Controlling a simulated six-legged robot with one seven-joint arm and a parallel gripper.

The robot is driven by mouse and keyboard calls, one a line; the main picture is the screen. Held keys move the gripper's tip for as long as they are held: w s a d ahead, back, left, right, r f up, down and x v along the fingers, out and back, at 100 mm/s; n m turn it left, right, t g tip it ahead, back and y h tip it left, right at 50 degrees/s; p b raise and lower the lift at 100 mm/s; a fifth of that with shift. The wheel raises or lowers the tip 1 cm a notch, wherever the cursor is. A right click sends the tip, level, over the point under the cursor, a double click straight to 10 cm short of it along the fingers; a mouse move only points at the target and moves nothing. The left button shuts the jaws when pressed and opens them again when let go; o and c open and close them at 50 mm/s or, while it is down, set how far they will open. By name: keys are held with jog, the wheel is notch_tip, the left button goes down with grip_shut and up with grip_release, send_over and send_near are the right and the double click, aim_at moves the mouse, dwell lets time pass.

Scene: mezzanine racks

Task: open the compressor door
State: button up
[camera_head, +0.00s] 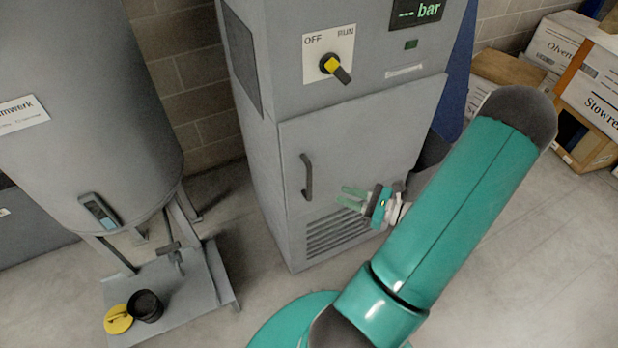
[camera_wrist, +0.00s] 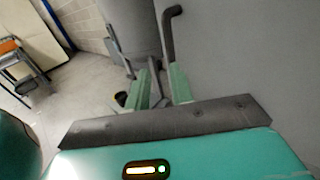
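The grey compressor cabinet (camera_head: 255,165) stands at the middle of the head view. Its front door (camera_head: 365,135) looks shut, with a dark vertical bar handle (camera_head: 307,177) at its left edge and a vent grille below. My gripper (camera_head: 343,196) is in front of the door, to the right of the handle, with its green fingers pointing left toward it. In the wrist view the fingers (camera_wrist: 160,82) are apart with nothing between them. The handle (camera_wrist: 169,32) shows just beyond the right finger. It looks apart from the fingers, but the exact gap is unclear.
A grey tank (camera_head: 85,110) stands left of the cabinet, with a black cup (camera_head: 146,306) and yellow lid (camera_head: 118,319) on its base plate. A yellow-black switch (camera_head: 335,69) is above the door. Boxes (camera_head: 590,90) stand at the right. The floor at lower right is clear.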

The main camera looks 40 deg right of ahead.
jog(key=d+m+h, duration=0.1)
send_over(310, 197)
jog(key=shift+w+d+f+t, duration=0.25)
jog(key=shift+w+f+t, duration=0.15)
jog(key=shift+f, duration=0.05)
grip_shut()
